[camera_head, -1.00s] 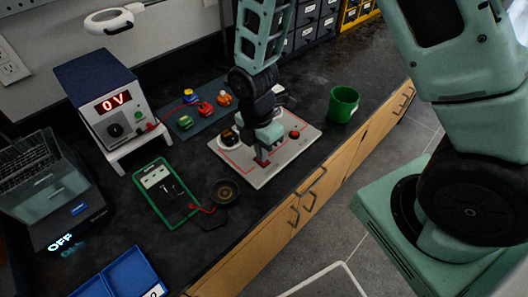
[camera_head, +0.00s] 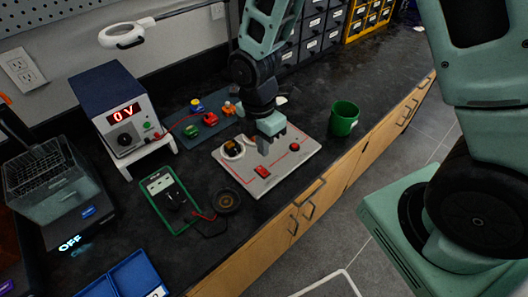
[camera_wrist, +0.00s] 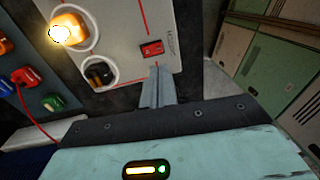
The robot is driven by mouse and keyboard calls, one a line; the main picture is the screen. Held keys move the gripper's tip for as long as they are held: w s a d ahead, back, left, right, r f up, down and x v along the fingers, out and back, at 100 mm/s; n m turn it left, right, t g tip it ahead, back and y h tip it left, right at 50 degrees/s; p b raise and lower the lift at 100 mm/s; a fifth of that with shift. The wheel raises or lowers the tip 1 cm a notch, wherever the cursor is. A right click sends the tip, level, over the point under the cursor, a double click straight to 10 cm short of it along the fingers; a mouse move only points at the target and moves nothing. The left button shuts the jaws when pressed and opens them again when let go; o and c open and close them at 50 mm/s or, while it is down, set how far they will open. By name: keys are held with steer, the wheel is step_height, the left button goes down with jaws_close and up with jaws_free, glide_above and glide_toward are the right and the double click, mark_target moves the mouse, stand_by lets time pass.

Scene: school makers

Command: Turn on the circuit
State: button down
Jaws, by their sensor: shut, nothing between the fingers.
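The white circuit board (camera_head: 284,168) lies on the black bench, with red lines on its face. A red rocker switch (camera_head: 262,170) sits near its front edge and also shows in the wrist view (camera_wrist: 152,48). My gripper (camera_head: 264,150) is shut and empty, pointing down above the board, apart from the switch. The wrist view shows its fingertips (camera_wrist: 157,70) near the switch. A black part (camera_wrist: 98,74) sits in a round white ring. A red round part (camera_head: 295,147) is at the board's right.
A power supply (camera_head: 112,98) reading 0 V stands on a white stand.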

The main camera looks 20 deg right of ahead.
step_height(320, 180, up, 6)
steer(key=shift+s+r, duration=0.2)
steer(key=shift+s, duration=0.15)
steer(key=shift+d, duration=0.1)
steer(key=s+a+r+m, duration=0.2)
steer(key=s+r+m, duration=0.2)
steer(key=s+m, duration=0.3)
steer(key=s+a+r+m+t+y, duration=0.1)
steer(key=s+a+r+m, duration=0.1)
steer(key=s+r+m, duration=0.2)
steer(key=shift+s+r+m, duration=0.25)
steer(key=shift+s+m, duration=1.35)
steer(key=shift+s, duration=0.8)
